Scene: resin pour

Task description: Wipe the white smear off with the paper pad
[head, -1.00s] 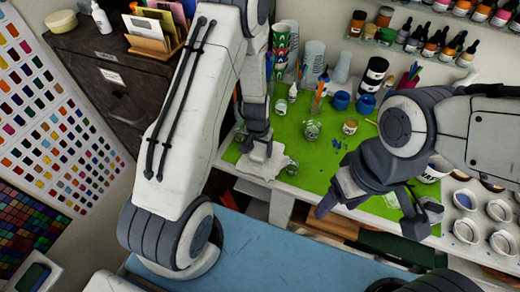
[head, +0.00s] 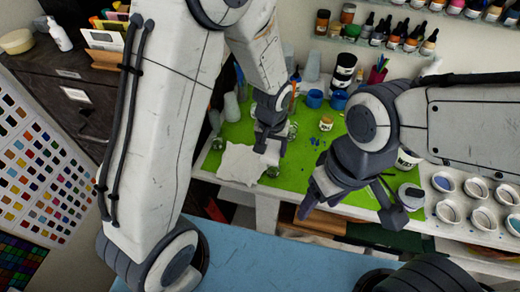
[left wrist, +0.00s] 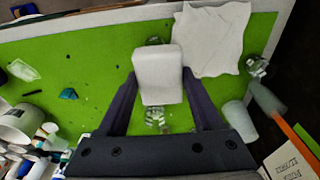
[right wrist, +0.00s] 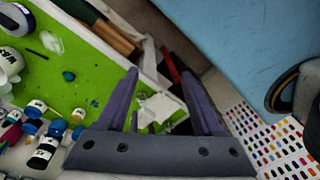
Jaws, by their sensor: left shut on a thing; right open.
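My left gripper (head: 268,143) is shut on the white paper pad (left wrist: 158,76), a small block with rounded corners. It holds the pad over the left part of the green mat (head: 240,133), among clear glass items; contact with the mat cannot be told. The white smear (left wrist: 23,70) is a pale streaky patch on the mat, apart from the pad, at the left of the left wrist view. It also shows in the right wrist view (right wrist: 51,42). In the head view I cannot make it out clearly near my right gripper. My right gripper (head: 345,200) is open and empty by the mat's front edge.
A crumpled white cloth (head: 240,164) lies at the mat's front left. A glass item (left wrist: 257,66) and a cup (left wrist: 236,115) stand near the pad. A small jar (head: 326,123) and blue pots (head: 315,98) stand behind. White cups (head: 475,187) line the right.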

